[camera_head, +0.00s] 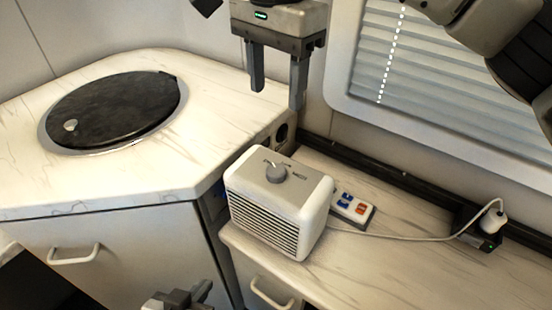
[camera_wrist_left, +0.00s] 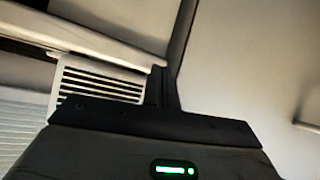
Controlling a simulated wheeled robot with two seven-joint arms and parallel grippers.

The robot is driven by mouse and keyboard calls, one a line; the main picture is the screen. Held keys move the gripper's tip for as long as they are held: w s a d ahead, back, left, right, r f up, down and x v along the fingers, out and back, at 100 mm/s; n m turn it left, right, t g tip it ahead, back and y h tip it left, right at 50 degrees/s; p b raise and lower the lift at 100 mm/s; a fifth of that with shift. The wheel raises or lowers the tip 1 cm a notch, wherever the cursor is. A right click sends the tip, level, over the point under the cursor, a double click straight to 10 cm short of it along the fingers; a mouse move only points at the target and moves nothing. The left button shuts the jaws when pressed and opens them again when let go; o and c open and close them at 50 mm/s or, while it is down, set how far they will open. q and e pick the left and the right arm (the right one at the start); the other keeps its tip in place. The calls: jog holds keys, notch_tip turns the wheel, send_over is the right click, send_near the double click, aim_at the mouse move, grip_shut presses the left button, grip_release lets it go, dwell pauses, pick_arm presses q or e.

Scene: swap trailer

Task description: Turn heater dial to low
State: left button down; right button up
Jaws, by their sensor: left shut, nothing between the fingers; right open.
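The white heater (camera_head: 280,205) stands on the lower counter, its slatted grille facing front left. Its grey dial (camera_head: 276,173) is on top; the small markings beside it are too small to read. My right gripper (camera_head: 278,90) is open and empty, with fingers pointing down, above and behind the heater. My left gripper (camera_head: 196,291) is shut and empty at the bottom edge, in front of and below the heater. The left wrist view shows the heater's grille (camera_wrist_left: 100,82) beyond the shut fingers (camera_wrist_left: 164,88); the dial is not visible there.
A power strip (camera_head: 351,208) with coloured switches lies right behind the heater. A cable runs right to a plug (camera_head: 492,222). A higher counter (camera_head: 130,180) with a round black lid (camera_head: 115,108) is at left. The lower counter is clear in front right.

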aim_at(276, 169)
notch_tip(276, 169, down, 16)
jog(key=shift+r+p, duration=0.2)
jog(key=shift+p, duration=0.45)
pick_arm(q)
jog(key=shift+s+a+r, duration=0.1)
jog(key=shift+s+r, duration=0.05)
jog(key=shift+s, duration=0.05)
pick_arm(e)
jog(key=c, duration=1)
